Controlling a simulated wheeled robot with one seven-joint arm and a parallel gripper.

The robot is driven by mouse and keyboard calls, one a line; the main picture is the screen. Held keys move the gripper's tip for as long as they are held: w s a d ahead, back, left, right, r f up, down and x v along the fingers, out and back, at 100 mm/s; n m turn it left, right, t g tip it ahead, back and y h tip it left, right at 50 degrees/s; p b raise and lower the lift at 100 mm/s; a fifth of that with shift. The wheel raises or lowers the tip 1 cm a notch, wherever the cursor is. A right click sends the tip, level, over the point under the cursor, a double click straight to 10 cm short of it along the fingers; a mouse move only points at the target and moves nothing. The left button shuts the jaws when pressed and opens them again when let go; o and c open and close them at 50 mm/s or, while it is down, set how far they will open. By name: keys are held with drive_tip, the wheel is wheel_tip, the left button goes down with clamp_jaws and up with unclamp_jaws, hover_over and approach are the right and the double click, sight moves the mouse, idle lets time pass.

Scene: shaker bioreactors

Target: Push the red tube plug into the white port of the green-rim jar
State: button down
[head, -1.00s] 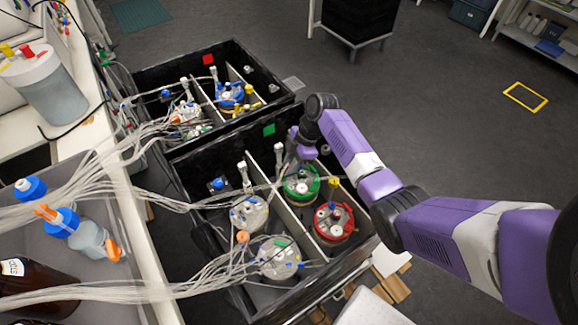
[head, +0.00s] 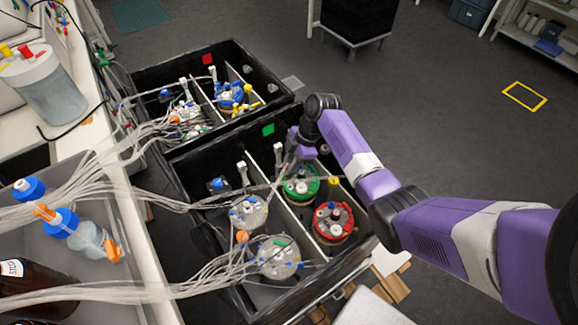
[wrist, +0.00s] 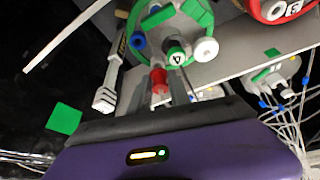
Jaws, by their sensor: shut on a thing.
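The green-rim jar (head: 300,187) stands in a compartment of the nearer black crate, and its lid fills the top of the wrist view (wrist: 165,22). A white port (wrist: 205,48) and a marked white-and-dark port (wrist: 177,56) show on the lid. My gripper (wrist: 168,92) is shut on the red tube plug (wrist: 158,80), just beside the lid ports in the wrist view. I cannot tell whether the plug touches a port. In the head view, my gripper (head: 298,158) is just over the jar's far side, and the plug is hidden.
A red-rim jar (head: 333,222) stands close beside the green one. Clear-lidded jars (head: 249,212) with white tubes sit across the white divider (head: 293,220). A white connector (wrist: 105,98) stands left of my fingers. Open floor lies right of the crate.

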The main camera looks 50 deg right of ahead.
drive_tip(key=shift+f+b, duration=0.65)
drive_tip(key=shift+f, duration=0.3)
idle(1.0)
drive_tip(key=c, duration=1.1)
unclamp_jaws()
drive_tip(key=shift+c, duration=0.2)
drive_tip(key=v, duration=0.8)
